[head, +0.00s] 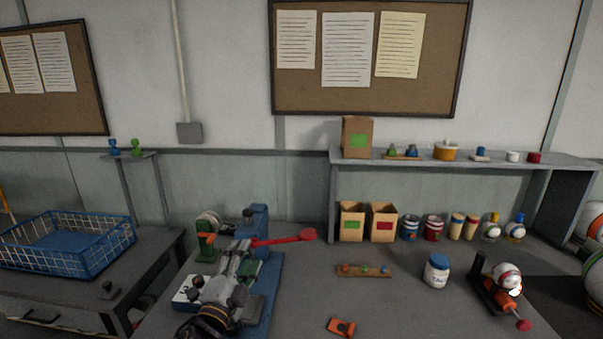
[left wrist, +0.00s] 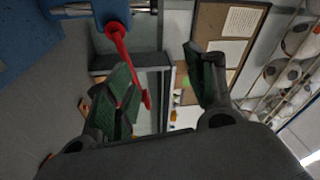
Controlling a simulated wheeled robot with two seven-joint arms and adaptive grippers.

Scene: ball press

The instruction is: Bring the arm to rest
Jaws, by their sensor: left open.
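My left arm (head: 212,318) reaches in from the bottom of the head view. Its left gripper (head: 246,259) is in front of the blue ball press (head: 260,222), close to the root of the press's red lever (head: 290,238). The lever points right, its round knob at the end. In the left wrist view the green-padded fingers of the left gripper (left wrist: 165,82) stand apart. The red lever (left wrist: 120,45) shows near the left-hand finger, which partly hides it; I cannot tell whether they touch. No object shows held. My right gripper is not in view.
A blue wire basket (head: 75,245) stands on the left table. On the bench are a wooden strip with small pegs (head: 364,271), a blue-lidded jar (head: 436,271), an orange piece (head: 341,327) and a ball on a dark stand (head: 507,279). Boxes and tins line the back.

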